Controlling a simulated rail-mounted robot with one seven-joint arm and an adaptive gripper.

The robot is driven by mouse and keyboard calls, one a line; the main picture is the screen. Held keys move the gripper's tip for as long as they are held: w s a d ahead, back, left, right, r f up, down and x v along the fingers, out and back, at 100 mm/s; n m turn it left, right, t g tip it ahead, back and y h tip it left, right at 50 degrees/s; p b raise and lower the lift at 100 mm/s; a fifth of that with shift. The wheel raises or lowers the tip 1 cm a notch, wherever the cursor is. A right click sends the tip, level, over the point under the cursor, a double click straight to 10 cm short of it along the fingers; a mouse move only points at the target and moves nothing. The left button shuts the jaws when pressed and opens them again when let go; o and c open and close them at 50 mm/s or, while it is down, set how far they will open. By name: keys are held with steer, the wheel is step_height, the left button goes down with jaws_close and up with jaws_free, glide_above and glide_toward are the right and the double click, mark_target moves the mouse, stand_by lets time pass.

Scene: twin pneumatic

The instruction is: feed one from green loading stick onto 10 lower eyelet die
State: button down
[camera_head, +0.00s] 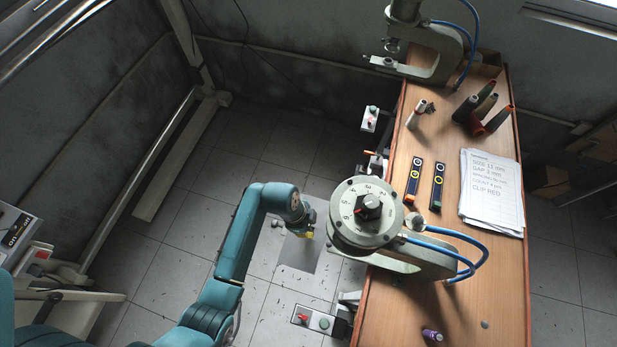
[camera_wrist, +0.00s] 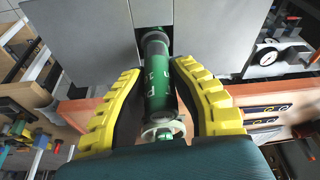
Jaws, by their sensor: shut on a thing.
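My gripper (camera_wrist: 160,72) has its yellow-padded fingers on both sides of a green loading stick (camera_wrist: 158,88) with pale letters, and is shut on it. The stick points away from the wrist. Its far end has a pale rim and lies in front of a dark gap between grey surfaces. In the head view my gripper (camera_head: 307,228) hangs left of the near press (camera_head: 366,212), which has a numbered dial; the stick cannot be made out there. I cannot make out the 10 lower eyelet die, or any contact between it and the stick.
A wooden table (camera_head: 395,315) carries a second press (camera_head: 430,60) at the back. Blue hoses (camera_head: 455,240) loop behind the near press.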

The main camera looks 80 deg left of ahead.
steer(key=shift+r+p, duration=2.8)
steer(key=shift+r, duration=0.25)
steer(key=shift+s, duration=0.1)
